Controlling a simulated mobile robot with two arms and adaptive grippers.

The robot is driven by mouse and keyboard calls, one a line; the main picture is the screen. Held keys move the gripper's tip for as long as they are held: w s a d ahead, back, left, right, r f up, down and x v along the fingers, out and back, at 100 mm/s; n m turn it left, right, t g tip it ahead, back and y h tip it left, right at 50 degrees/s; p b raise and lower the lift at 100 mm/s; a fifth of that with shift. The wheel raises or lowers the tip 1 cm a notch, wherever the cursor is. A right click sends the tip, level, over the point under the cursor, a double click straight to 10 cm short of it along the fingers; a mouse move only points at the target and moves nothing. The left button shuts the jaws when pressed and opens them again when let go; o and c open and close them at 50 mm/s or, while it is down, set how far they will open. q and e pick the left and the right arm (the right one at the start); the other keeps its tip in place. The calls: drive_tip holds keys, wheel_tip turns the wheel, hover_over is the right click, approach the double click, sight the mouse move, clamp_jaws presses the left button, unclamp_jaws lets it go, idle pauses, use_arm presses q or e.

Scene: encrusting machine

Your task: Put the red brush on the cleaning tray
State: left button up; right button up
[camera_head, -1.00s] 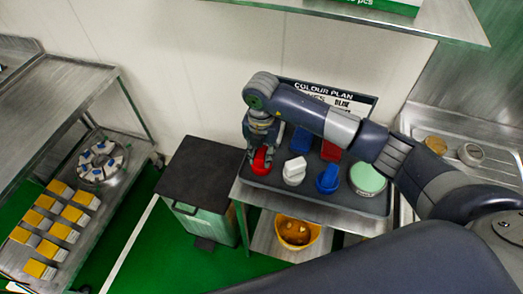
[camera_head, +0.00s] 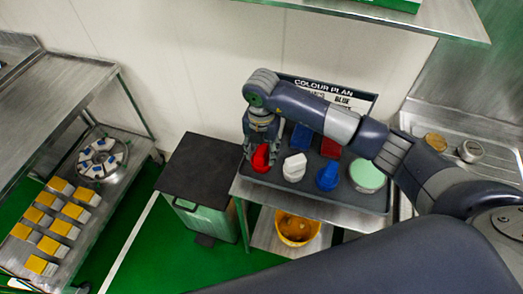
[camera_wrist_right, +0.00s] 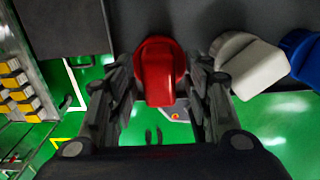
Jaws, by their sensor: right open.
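The red brush (camera_head: 261,157) lies at the left end of the dark grey cleaning tray (camera_head: 345,199), which stands on a steel table. My right gripper (camera_head: 258,146) is above the brush, pointing down. In the right wrist view the red brush (camera_wrist_right: 160,72) shows between the spread fingers of the right gripper (camera_wrist_right: 158,105), with gaps on both sides. The gripper is open and does not hold it. My left gripper is not in view.
Red and blue flat items lie behind. A black-lidded bin (camera_head: 197,168) stands left. A yellow bucket (camera_head: 297,229) is below.

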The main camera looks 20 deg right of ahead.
wheel_tip(320, 180, up, 12)
drive_tip(key=b, duration=0.3)
drive_tip(key=shift+f+b, duration=0.2)
drive_tip(key=shift+b, duration=0.15)
